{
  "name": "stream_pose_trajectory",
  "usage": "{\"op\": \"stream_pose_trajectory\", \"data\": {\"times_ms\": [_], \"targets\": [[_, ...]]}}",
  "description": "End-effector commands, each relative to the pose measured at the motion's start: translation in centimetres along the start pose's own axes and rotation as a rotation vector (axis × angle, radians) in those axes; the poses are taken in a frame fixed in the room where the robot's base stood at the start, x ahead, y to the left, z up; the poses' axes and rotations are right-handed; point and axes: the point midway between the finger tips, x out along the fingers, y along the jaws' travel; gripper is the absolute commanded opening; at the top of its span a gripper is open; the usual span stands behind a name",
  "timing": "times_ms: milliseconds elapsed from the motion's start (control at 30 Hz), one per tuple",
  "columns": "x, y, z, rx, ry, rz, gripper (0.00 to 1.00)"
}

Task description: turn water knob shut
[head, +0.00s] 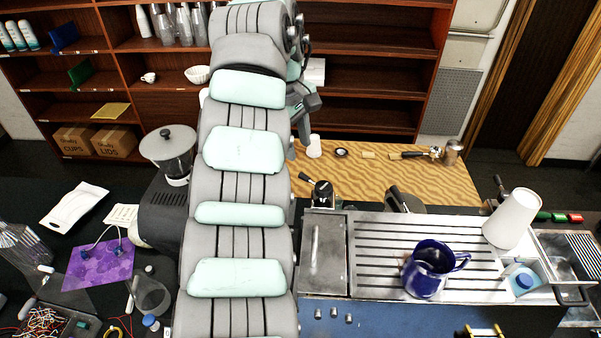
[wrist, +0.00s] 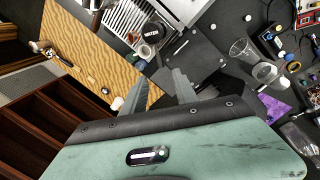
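The water knob (wrist: 151,32) is a black round knob with white lettering, in the upper middle of the wrist view. It sits by the brewer's slatted metal top (wrist: 130,15). In the head view a black knob-like part (head: 322,193) stands at the brewer's back left corner; I cannot tell for sure that it is the same knob. My gripper (wrist: 159,76) shows two grey fingers spread apart with nothing between them. The fingers point toward the knob and are apart from it. In the head view my arm hides most of the gripper.
A blue mug (head: 425,270) stands on the brewer's drip grate (head: 375,262). A white cup (head: 510,218) leans at its right. A wooden board (head: 440,182) with a portafilter (head: 415,155) lies behind. A grinder (head: 168,150) stands left of my arm. Shelves (head: 370,60) line the back.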

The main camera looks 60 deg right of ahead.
Motion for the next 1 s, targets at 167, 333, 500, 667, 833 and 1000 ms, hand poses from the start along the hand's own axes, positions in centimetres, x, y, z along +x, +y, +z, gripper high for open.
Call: {"op": "stream_pose_trajectory", "data": {"times_ms": [167,333,500,667,833,1000], "targets": [[2.8,0.0,-0.1,0.000,-0.004,0.002,0.35],[5.2,0.1,0.0,0.002,-0.003,0.006,0.35],[7.5,0.1,0.0,0.000,-0.004,0.005,0.35],[8.9,0.1,-0.1,0.001,0.001,0.006,0.35],[9.6,0.1,-0.1,0.001,0.002,0.005,0.35],[9.8,0.1,-0.1,0.001,0.002,0.005,0.35]]}}
